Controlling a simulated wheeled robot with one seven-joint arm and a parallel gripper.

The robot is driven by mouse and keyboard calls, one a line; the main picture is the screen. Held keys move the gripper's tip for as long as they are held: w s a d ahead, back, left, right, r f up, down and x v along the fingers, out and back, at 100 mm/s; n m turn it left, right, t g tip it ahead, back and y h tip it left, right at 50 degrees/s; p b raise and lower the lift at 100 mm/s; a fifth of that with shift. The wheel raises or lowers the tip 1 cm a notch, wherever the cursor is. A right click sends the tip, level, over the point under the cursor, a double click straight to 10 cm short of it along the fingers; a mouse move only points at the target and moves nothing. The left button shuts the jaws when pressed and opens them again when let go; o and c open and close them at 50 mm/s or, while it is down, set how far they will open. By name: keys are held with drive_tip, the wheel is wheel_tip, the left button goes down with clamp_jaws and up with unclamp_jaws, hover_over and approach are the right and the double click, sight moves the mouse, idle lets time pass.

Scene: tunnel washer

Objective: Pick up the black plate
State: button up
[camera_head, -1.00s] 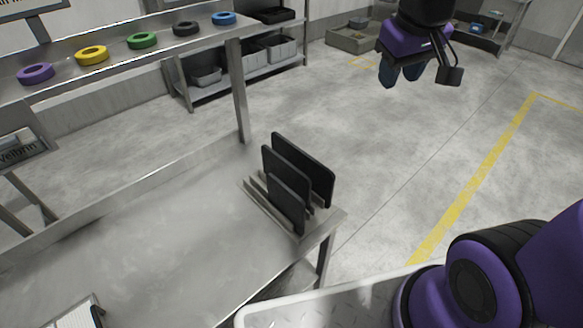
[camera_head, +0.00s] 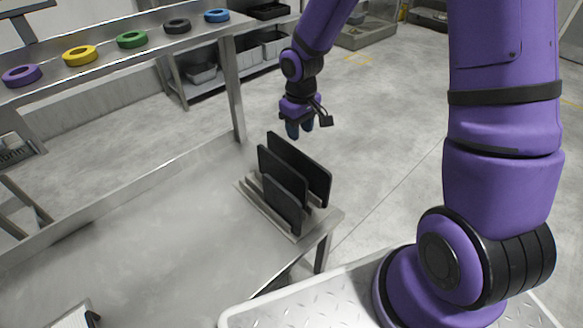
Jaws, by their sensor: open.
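Three black plates stand upright in a slotted metal rack (camera_head: 252,199) at the right end of the steel table. The rear black plate (camera_head: 306,168) is the largest, the middle black plate (camera_head: 270,162) is smaller, and the front black plate (camera_head: 281,203) is the smallest. My gripper (camera_head: 299,133) is open and points down. In the picture it sits just above the top edge of the rear plate, apart from it and empty. The lower parts of the middle and rear plates are partly hidden by the plates in front.
The steel table (camera_head: 150,250) is mostly bare left of the rack. A shelf (camera_head: 110,62) above its back holds purple, yellow, green, black and blue rings. A shelf post (camera_head: 235,95) stands left of my gripper. A shelving unit with bins stands behind.

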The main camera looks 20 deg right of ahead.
sight(297, 159)
drive_tip(key=shift+a+f, duration=0.2)
drive_tip(key=shift+f, duration=2.6)
drive_tip(key=shift+a+f, duration=0.15)
drive_tip(key=shift+f, duration=2.6)
drive_tip(key=shift+c, duration=0.4)
clamp_jaws()
